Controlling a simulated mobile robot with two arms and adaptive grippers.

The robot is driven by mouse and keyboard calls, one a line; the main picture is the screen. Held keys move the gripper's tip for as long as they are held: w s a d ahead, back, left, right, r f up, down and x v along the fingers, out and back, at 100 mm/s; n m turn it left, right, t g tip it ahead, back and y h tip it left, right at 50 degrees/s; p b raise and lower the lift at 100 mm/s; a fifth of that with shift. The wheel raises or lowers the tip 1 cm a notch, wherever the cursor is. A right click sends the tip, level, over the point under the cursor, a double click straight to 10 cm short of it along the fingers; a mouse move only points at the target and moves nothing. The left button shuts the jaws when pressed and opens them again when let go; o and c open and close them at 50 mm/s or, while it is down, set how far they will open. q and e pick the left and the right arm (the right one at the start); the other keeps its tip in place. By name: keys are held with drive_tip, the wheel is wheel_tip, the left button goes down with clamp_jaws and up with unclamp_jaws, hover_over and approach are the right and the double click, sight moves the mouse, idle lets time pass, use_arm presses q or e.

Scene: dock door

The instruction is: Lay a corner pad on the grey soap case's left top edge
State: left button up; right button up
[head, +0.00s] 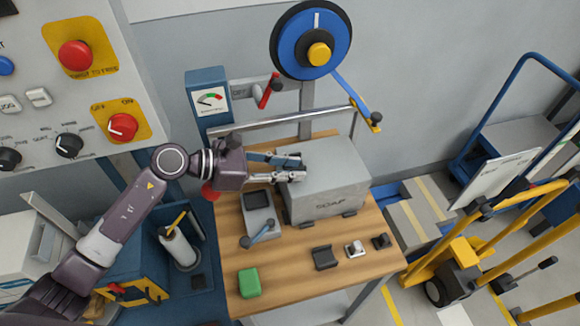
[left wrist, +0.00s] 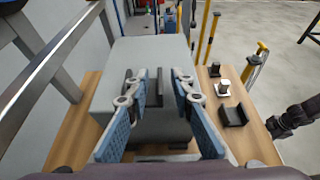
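The grey soap case (head: 335,190) stands on the wooden table in the head view; its top also shows in the left wrist view (left wrist: 125,62). My left gripper (head: 302,168) is over the case's left top edge. In the left wrist view its two blue-padded fingers (left wrist: 157,88) are spread apart. Dark surfaces show between them at the edge; I cannot tell whether they include a pad. A dark bracket-like piece (head: 325,257), possibly a corner pad, lies on the table in front of the case. A dark arm part, seemingly my right one, shows at the wrist view's right; its gripper is unclear.
The wooden table (head: 290,275) also holds a green block (head: 248,282), a grey device with a blue handle (head: 259,215), a small silver-and-dark piece (head: 355,249) and a small dark piece (head: 381,241). A strap reel (head: 310,40) stands behind. Yellow trolley rails (head: 500,240) are at right.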

use_arm(q)
drive_tip(key=b+v, duration=0.4)
drive_tip(key=v, duration=0.8)
drive_tip(key=shift+s, duration=0.1)
